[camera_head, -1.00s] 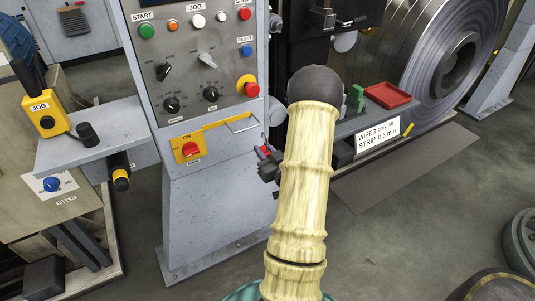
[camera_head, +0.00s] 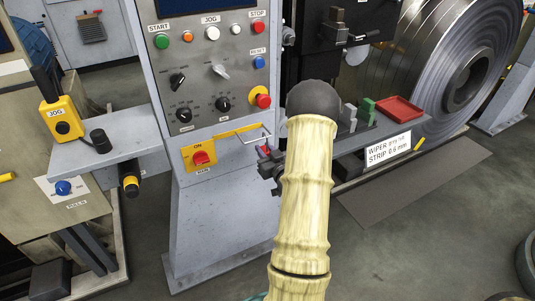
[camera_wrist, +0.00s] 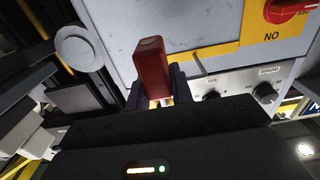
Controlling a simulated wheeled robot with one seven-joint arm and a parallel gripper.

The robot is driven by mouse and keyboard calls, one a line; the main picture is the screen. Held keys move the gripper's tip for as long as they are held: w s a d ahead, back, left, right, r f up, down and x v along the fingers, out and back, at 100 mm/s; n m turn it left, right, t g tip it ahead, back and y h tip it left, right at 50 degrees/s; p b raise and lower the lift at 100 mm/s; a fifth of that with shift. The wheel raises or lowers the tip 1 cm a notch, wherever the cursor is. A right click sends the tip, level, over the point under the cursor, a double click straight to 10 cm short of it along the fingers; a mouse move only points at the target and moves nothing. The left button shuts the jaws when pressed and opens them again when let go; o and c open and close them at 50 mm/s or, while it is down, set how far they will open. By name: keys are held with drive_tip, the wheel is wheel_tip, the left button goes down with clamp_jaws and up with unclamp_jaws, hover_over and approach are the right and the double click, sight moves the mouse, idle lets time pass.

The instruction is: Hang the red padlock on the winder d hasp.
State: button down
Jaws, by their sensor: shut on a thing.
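The red padlock (camera_wrist: 152,68) is upright between the fingers of my gripper (camera_wrist: 158,92) in the wrist view, its body pointing at the grey panel. Its shackle is hidden or too small to make out. In the head view only a small bit of the red padlock (camera_head: 264,151) shows beside my dark gripper (camera_head: 270,168), left of my arm. A bent metal loop (camera_head: 262,134) sits at the right end of the yellow plate (camera_head: 232,140), just above the padlock; it looks like the hasp. I cannot tell whether they touch.
The red main switch (camera_head: 202,158) sits on the plate, left of the loop. The control panel (camera_head: 215,75) with buttons and knobs rises above it. A shelf with a red tray (camera_head: 399,107) stands to the right of my arm. A yellow jog box (camera_head: 61,118) is at left.

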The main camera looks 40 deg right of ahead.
drive_tip(key=x, duration=0.3)
drive_tip(key=shift+w+r+b, duration=0.1)
drive_tip(key=shift+b, duration=0.2)
idle(0.6)
drive_tip(key=shift+w, duration=0.1)
drive_tip(key=shift+f, duration=0.25)
drive_tip(key=shift+d+f+b, duration=0.1)
drive_tip(key=shift+f+b, duration=0.95)
